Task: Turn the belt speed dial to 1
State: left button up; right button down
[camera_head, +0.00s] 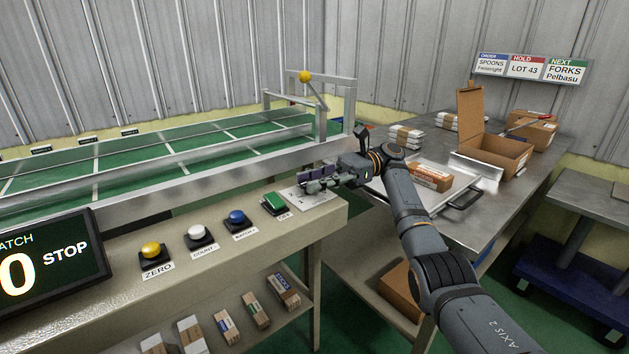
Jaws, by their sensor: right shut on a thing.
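My right gripper (318,182) reaches in over the right end of the control panel (190,285). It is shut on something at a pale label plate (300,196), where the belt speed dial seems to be. The dial itself is hidden behind the fingers, so its setting cannot be read. The green belt (200,150) lies behind the panel. A display (45,265) at the left reads STOP beside a large 0. My left gripper is not in view.
The panel carries a yellow button (151,250), a white button (196,231), a blue button (237,217) and a green switch (274,203). A steel table (480,225) at the right holds a tray, an open carton (497,152) and wrapped bundles.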

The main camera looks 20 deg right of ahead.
jog(key=c, duration=1)
grip_release()
jog(key=shift+f, duration=0.15)
notch_tip(320, 180, up, 10)
jog(key=shift+r, duration=0.1)
jog(key=shift+c, duration=0.3)
